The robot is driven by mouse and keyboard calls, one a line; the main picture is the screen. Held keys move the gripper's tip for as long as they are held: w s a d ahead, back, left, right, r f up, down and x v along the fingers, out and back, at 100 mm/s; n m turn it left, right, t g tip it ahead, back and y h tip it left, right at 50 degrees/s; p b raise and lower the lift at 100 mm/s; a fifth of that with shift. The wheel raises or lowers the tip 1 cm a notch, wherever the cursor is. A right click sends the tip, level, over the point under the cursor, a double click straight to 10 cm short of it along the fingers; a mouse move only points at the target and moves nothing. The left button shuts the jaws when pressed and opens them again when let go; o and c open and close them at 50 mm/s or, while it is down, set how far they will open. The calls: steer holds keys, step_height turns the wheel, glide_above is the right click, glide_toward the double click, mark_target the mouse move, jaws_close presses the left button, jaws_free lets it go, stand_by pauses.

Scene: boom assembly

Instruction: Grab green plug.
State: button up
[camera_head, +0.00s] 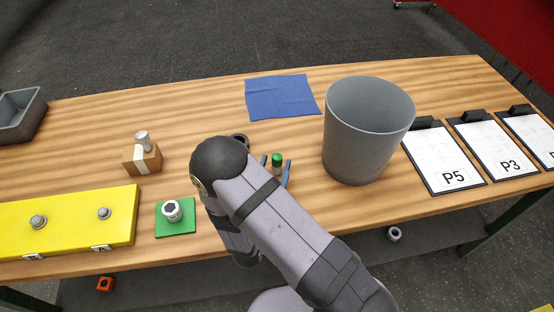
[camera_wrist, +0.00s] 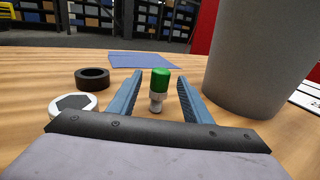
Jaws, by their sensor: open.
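The green plug (camera_wrist: 160,82) has a green cap over a narrower metallic lower part and stands upright on the wooden table. It also shows in the head view (camera_head: 277,160), just past the end of my arm. My gripper (camera_wrist: 157,92) is open, with its two blue-grey fingers on either side of the plug. In the wrist view there is a visible gap between the plug and each finger. In the head view the fingertips show beside the plug, and my arm hides part of the table in front of it.
A large grey bin (camera_head: 366,130) stands close to the right of the plug. A black ring (camera_wrist: 92,77) and a white part with a hexagonal recess (camera_wrist: 73,104) lie to its left. A blue cloth (camera_head: 281,97) lies flat behind. A yellow block (camera_head: 70,222) sits at the left.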

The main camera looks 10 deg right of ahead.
steer(key=shift+w+d, duration=0.2)
steer(key=shift+w, duration=0.2)
jaws_close()
steer(key=shift+r, duration=0.2)
step_height(320, 180, up, 10)
steer(key=shift+f+b, duration=0.2)
steer(key=shift+b, duration=0.25)
